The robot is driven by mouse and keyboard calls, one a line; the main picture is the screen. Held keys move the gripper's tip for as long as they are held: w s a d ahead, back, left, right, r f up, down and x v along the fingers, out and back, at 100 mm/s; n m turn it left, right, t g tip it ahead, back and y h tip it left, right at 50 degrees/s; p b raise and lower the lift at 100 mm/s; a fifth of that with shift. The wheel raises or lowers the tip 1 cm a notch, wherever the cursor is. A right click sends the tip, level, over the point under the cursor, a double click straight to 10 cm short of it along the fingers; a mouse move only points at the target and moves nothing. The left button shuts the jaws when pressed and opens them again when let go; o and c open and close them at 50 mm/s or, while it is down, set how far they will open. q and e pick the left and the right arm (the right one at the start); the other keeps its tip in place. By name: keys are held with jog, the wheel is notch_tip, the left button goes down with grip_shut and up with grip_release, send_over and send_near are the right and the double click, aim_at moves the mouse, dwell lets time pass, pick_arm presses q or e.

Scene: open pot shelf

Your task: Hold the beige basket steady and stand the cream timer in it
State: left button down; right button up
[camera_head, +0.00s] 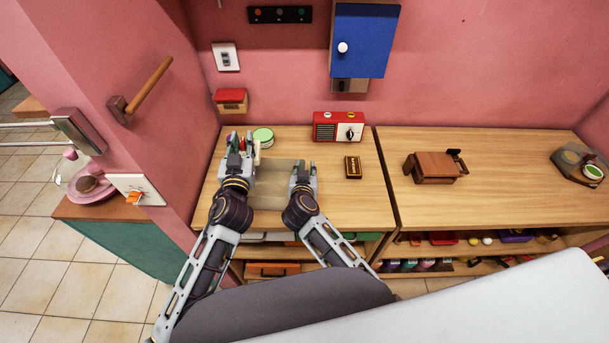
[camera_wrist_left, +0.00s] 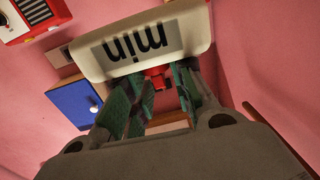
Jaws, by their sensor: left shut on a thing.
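The beige basket (camera_head: 272,194) stands on the left wooden worktop, between and partly behind my two grippers. My left gripper (camera_head: 242,143) is above the basket's left back side, shut on the cream timer (camera_head: 257,153). In the left wrist view the timer (camera_wrist_left: 145,45) fills the top middle, its black "min" lettering upside down, with the green-padded fingers (camera_wrist_left: 160,88) below it. The timer appears to be above the basket's back left part; its exact height is unclear. My right gripper (camera_head: 304,168) is at the basket's right side; whether its fingers grip the wall is too small to tell.
A green-lidded round tin (camera_head: 263,136) stands just behind the basket. A red radio (camera_head: 338,127) is at the back and a small dark box (camera_head: 353,167) lies to the right. A blue wall cabinet (camera_head: 362,42) hangs above. A brown wooden object (camera_head: 435,167) stands on the right worktop.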

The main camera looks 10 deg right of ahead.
jog(key=shift+w+d+f, duration=0.2)
jog(key=shift+w+f, duration=0.05)
jog(key=shift+w, duration=0.4)
jog(key=shift+c, duration=0.4)
grip_shut()
